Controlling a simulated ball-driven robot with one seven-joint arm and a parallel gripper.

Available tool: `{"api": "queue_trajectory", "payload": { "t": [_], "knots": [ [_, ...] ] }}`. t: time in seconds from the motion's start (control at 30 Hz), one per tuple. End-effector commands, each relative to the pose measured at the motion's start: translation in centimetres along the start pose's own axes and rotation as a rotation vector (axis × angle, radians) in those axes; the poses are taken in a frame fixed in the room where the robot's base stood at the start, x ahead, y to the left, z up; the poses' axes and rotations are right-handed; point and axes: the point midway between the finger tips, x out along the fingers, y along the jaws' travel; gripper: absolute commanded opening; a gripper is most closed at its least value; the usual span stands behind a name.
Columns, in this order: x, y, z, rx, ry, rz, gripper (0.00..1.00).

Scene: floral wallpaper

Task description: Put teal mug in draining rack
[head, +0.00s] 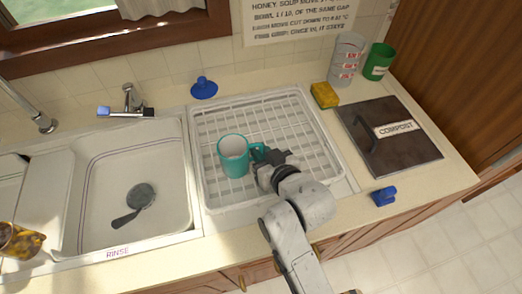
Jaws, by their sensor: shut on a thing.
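The teal mug (235,162) is upright over the white draining rack (215,115), left of its middle, with its pale inside facing up. I cannot tell whether its base touches the rack's bars. My gripper (264,158) is at the mug's right side and shut on its handle. The fingertips are small and partly hidden by the wrist. My arm reaches in from the front edge and covers the rack's lower right part. The rest of the rack looks empty.
Behind is a blue plug (204,88). A blue object (384,196) lies near the front edge.

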Motion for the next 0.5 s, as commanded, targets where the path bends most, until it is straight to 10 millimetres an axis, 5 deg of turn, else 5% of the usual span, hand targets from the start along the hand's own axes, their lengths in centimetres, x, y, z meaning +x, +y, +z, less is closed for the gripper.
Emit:
{"api": "queue_trajectory", "payload": {
  "t": [0.23,0.27,0.5],
  "knots": [
    [0.14,0.02,0.30,0.000,0.002,0.000,0.00],
    [0.14,0.03,0.38,0.000,0.000,0.000,0.16],
    [0.11,0.01,0.33,0.000,-0.001,0.000,0.39]
  ]
}}
